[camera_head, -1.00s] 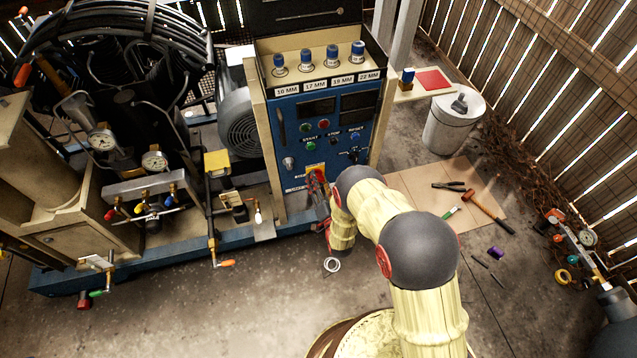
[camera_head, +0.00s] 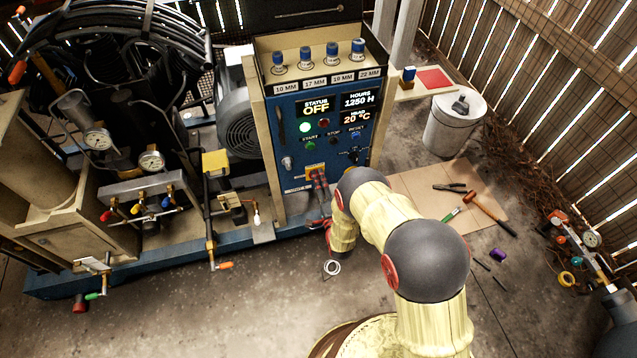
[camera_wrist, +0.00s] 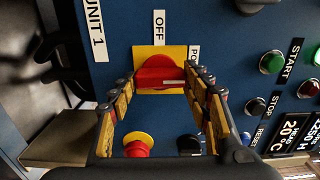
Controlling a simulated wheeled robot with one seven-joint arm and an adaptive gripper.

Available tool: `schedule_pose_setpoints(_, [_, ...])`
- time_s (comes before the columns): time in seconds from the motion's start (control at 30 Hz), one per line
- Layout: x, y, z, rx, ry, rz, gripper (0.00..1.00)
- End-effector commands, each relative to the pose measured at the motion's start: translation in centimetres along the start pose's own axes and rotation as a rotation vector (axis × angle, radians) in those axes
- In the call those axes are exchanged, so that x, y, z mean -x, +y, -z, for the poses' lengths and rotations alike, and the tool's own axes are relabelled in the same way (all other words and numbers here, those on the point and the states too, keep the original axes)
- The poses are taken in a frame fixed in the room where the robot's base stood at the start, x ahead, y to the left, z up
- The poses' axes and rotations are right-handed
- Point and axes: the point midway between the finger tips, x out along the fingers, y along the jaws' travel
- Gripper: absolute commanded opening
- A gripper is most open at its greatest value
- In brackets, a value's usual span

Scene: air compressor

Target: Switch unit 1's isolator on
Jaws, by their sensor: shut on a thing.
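Unit 1's isolator is a red rotary handle (camera_wrist: 160,76) on a yellow plate (camera_wrist: 150,53), on the blue panel beside the "UNIT 1" label (camera_wrist: 96,28). In the wrist view the handle lies crosswise, with the "OFF" label (camera_wrist: 159,24) above it. Another label to the right is partly hidden by a finger. My gripper (camera_wrist: 163,82) is shut on the handle, one fingertip at each end. In the head view the yellow plate (camera_head: 314,170) shows low on the panel, and my gripper (camera_head: 321,187) largely covers the handle. The status display (camera_head: 316,108) is lit and reads "OFF".
A red mushroom button on a yellow base (camera_wrist: 138,146) sits close below the handle in the wrist view, between my fingers. The green start button (camera_wrist: 271,62) and black stop button (camera_wrist: 250,107) are to the right. Tools lie on a floor board (camera_head: 420,178).

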Motion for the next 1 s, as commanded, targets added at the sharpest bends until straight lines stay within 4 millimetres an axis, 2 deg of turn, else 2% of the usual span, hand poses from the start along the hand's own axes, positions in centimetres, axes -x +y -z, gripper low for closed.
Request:
schedule_pose_setpoints(0.63, [0.02,0.10,0.11,-0.051,0.003,-0.002,0.23])
schedule_pose_setpoints(0.67, [0.02,0.10,0.11,-0.051,0.003,-0.002,0.49])
schedule_pose_setpoints(1.0, [0.01,0.05,0.05,-0.050,0.001,-0.001,0.67])
